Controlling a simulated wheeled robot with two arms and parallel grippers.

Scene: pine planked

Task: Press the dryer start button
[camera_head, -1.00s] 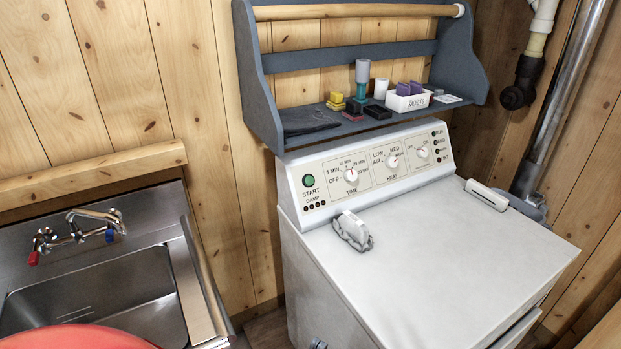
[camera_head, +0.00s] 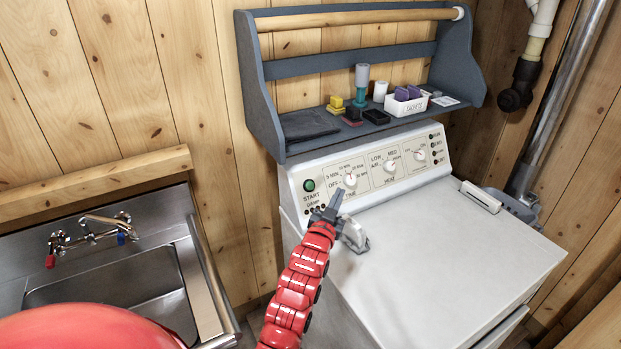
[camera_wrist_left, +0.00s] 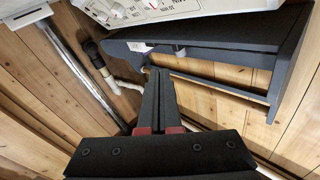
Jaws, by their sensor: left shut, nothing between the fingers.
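The white dryer (camera_head: 440,240) stands right of centre in the head view. Its slanted control panel (camera_head: 372,174) carries the green start button (camera_head: 309,185) at the left end, with the timer knob (camera_head: 350,180) to its right. My left gripper (camera_head: 336,200) is shut and empty, in front of the panel, below and right of the start button. It appears apart from the button. In the left wrist view, the shut fingers (camera_wrist_left: 157,90) point toward the grey shelf, with part of the dryer panel (camera_wrist_left: 150,10) at the top; the start button is not visible there. My right gripper is not in view.
A grey wall shelf (camera_head: 290,148) with small boxes and bottles hangs just above the panel. A steel sink (camera_head: 120,280) is at the left. The dryer top's right side is mostly clear.

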